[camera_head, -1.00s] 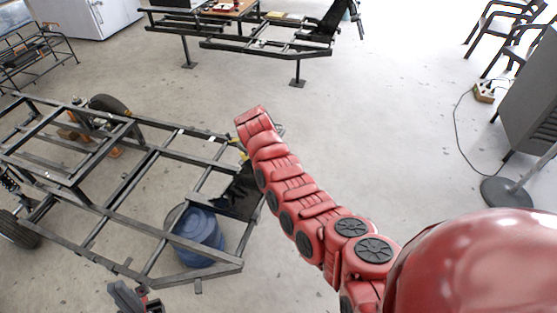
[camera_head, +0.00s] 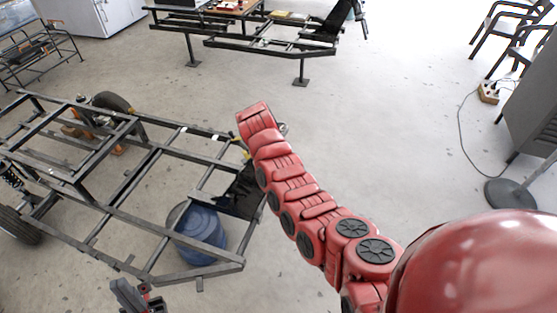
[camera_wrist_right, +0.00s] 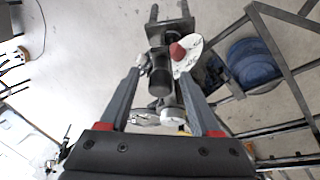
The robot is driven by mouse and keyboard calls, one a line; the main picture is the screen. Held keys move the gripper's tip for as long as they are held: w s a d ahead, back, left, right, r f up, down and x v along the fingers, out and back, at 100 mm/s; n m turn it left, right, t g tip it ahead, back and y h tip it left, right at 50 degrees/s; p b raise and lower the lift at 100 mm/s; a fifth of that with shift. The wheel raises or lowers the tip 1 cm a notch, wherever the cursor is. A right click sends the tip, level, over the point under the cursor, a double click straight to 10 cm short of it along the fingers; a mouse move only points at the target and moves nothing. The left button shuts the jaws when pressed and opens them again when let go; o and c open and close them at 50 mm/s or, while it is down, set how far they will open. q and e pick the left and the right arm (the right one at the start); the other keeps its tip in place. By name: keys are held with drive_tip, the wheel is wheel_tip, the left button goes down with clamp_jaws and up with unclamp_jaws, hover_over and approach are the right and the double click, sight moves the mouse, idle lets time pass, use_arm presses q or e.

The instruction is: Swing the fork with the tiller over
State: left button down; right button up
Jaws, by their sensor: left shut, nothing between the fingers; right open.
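In the right wrist view a dark two-pronged bracket (camera_wrist_right: 168,28), which looks like the fork, shows at top centre. A dark cylinder (camera_wrist_right: 160,80), a red knob (camera_wrist_right: 177,51) and a pale disc (camera_wrist_right: 192,54) sit just below it. I cannot tell which part is the tiller. My right gripper (camera_wrist_right: 158,76) is open, its fingers on either side of the cylinder; contact is unclear. In the head view my red right arm hides this gripper and most of the fork area. My left gripper (camera_head: 137,298) is shut and empty at the lower left, near the frame's front edge.
A dark steel vehicle frame (camera_head: 110,213) fills the left, with a blue drum (camera_head: 200,232) beneath it. Another frame (camera_head: 262,45) stands at the back. A grey cabinet (camera_head: 530,100) and a cable (camera_head: 462,130) are on the right. The middle floor is clear.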

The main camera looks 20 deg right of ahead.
drive_tip(key=p+v, duration=0.2)
drive_tip(key=v, duration=1.4)
drive_tip(key=shift+r+p, duration=0.2)
drive_tip(key=shift+p, duration=0.1)
drive_tip(key=shift+a, duration=0.1)
